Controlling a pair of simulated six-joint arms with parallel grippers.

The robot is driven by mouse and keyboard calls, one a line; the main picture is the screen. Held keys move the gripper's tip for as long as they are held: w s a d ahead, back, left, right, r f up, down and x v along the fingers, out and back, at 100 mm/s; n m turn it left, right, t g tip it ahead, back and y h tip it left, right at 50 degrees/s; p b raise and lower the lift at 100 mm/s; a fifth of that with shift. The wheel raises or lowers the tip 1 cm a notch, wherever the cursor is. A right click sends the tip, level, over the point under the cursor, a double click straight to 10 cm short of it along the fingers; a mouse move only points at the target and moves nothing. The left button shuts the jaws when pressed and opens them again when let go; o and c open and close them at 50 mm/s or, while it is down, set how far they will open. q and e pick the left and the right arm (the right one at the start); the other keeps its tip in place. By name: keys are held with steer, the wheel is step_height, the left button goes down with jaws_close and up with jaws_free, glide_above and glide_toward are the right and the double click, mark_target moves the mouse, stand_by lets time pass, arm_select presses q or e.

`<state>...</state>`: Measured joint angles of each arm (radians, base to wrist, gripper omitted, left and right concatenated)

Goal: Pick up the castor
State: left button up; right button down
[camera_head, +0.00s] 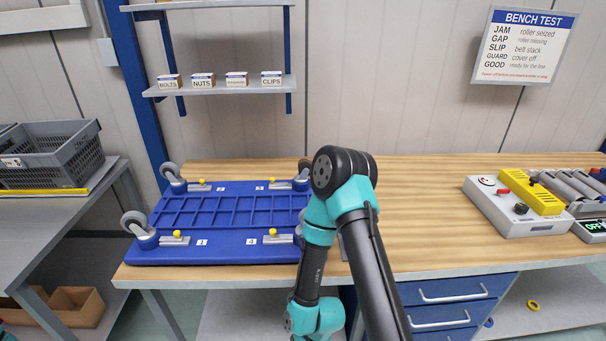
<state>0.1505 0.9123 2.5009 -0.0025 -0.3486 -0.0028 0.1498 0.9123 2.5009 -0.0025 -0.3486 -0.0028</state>
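A blue dolly base (215,246) lies on the wooden bench with its ribbed side up. A grey-wheeled castor (140,230) stands at its front left corner, another castor (172,177) at its back left corner. A third castor (301,181) at the back right corner is partly hidden by my arm. The front right corner is behind my teal and black arm, so I cannot tell whether a castor is there. Neither gripper shows; the arm bends down past the bench's front edge and leaves the bottom of the view.
Yellow-knobbed clamps (273,237) sit near the dolly's corners. A grey tester with a yellow block (530,194) stands at the right. A grey crate (50,155) is on the left table. Labelled boxes line a shelf (220,87).

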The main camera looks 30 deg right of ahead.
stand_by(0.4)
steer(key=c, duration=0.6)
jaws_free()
